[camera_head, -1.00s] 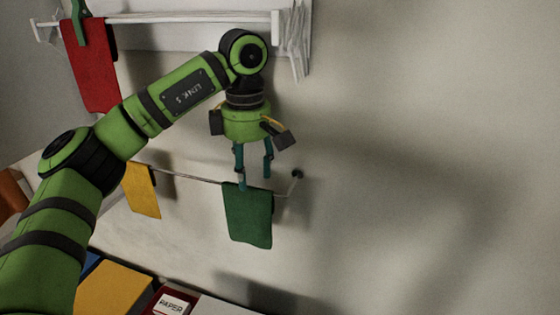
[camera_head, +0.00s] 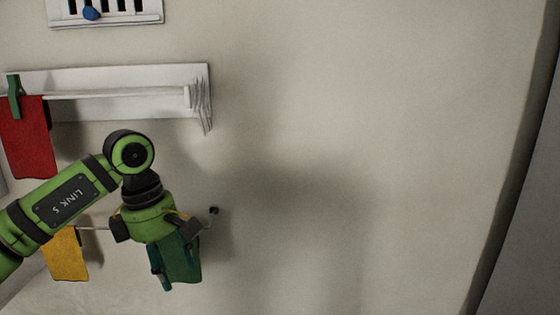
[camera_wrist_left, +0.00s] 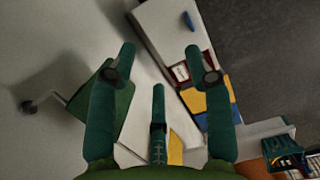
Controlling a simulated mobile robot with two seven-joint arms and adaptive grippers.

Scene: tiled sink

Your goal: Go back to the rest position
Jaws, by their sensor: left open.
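My left gripper (camera_head: 174,266) hangs low on the left of the head view, its fingers pointing down. It also shows in the left wrist view (camera_wrist_left: 158,65), its fingers spread apart with nothing between them. A dark green cloth (camera_head: 183,262) hangs on the wall line just behind the gripper, partly covered by it. In the left wrist view the green cloth (camera_wrist_left: 122,112) is beside the left finger; I cannot tell whether they touch. My right gripper is in neither view.
A red cloth (camera_head: 28,140) hangs from the white rail (camera_head: 130,97) by a green clip. A yellow cloth (camera_head: 66,258) hangs on the line. A slotted panel (camera_head: 105,18) is above. Coloured bins (camera_wrist_left: 196,100) stand below. The wall to the right is bare.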

